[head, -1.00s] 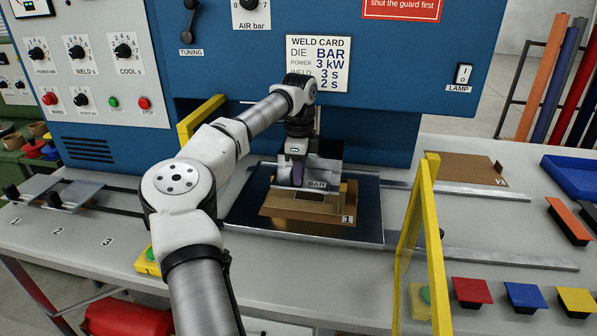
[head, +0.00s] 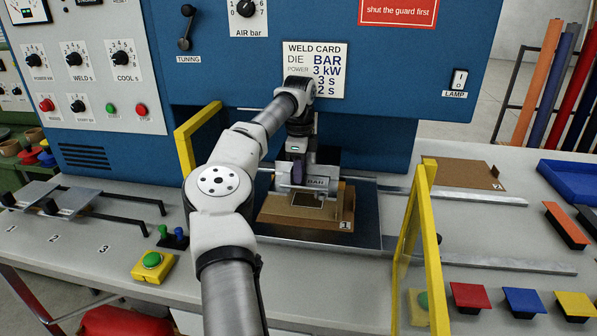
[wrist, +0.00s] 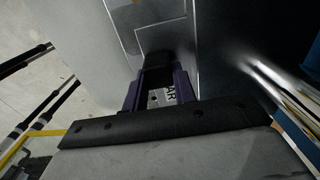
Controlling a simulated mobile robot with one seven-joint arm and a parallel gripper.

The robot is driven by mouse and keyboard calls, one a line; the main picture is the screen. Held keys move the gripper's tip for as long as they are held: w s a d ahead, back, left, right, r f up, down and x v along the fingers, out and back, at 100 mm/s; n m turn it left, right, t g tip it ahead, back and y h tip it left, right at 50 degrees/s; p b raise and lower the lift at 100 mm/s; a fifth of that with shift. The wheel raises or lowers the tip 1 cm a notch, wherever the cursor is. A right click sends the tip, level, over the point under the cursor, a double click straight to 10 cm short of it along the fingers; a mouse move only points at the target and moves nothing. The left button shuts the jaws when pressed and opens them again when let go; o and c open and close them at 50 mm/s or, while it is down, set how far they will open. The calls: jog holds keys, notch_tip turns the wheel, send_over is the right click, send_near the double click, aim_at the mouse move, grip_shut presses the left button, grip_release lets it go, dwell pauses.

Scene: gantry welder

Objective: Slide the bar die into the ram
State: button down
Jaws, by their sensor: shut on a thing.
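The bar die (head: 317,182), a grey block labelled BAR, is at the back of the press bed, above the brown card marked 1 (head: 325,212). My gripper (head: 298,172) points down and is shut on it. In the wrist view the purple fingers of my gripper (wrist: 158,98) stand on both sides of the die (wrist: 170,92), and part of its BAR label shows. The ram is largely hidden behind my arm and gripper in the head view. I cannot tell whether the die touches it.
A yellow guard frame (head: 418,230) stands to the right and a yellow post (head: 187,140) to the left. The weld card (head: 314,68) is on the blue press above. Two green-button boxes, one here (head: 152,265), sit at the front. A brown card 2 (head: 463,172) lies at right.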

jog(key=shift+w+d, duration=0.1)
jog(key=shift+w, duration=0.2)
jog(key=c, duration=1.1)
grip_release()
jog(key=shift+s, duration=0.1)
jog(key=shift+o, duration=0.2)
